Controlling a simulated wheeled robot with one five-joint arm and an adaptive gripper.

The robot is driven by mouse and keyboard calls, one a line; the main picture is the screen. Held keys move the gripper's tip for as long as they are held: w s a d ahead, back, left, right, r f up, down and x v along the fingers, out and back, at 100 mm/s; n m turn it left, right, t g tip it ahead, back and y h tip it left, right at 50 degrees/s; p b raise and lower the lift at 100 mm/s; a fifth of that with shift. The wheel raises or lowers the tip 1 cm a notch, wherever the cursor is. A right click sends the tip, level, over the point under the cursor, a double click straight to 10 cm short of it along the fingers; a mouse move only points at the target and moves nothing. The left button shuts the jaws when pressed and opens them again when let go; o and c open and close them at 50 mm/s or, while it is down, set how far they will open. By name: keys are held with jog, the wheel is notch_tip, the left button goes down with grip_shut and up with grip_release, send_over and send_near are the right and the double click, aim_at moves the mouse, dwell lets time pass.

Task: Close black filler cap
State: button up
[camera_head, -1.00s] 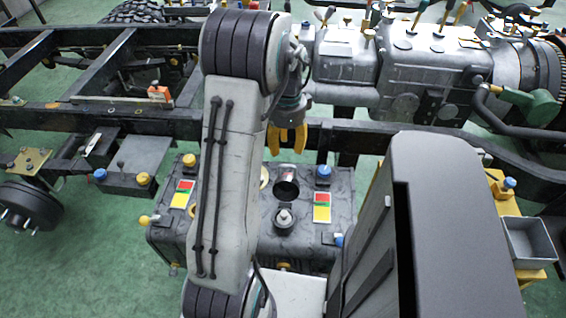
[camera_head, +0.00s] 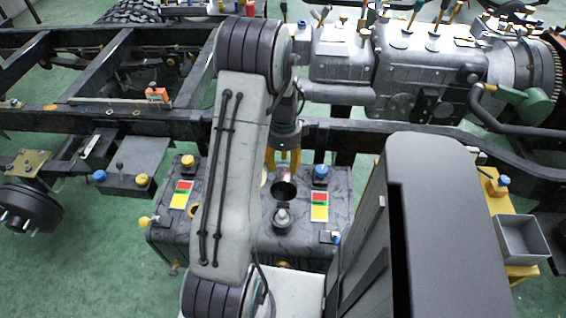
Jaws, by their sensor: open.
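The black filler cap (camera_head: 284,191) shows as a dark round shape with a shiny inner face, raised behind a round black fitting with a grey centre (camera_head: 282,216). Both are on top of the dark tank (camera_head: 255,225) in the middle of the view. My gripper (camera_head: 283,161) has yellow fingers pointing down and is empty. It appears just behind and above the cap. Its fingertips are partly hard to make out, and I cannot tell whether they touch the cap. My arm hides the left middle of the tank top.
A blue cap (camera_head: 320,172) and a red-yellow label (camera_head: 319,207) lie right of the filler. A yellow cap (camera_head: 188,161) sits at the tank's left. The chassis rail (camera_head: 350,137) runs behind, with the grey gearbox (camera_head: 420,75) beyond.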

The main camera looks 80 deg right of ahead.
jog(key=shift+f, duration=0.35)
jog(key=shift+c, duration=0.2)
grip_shut()
jog(key=shift+a, duration=0.15)
dwell(0.3)
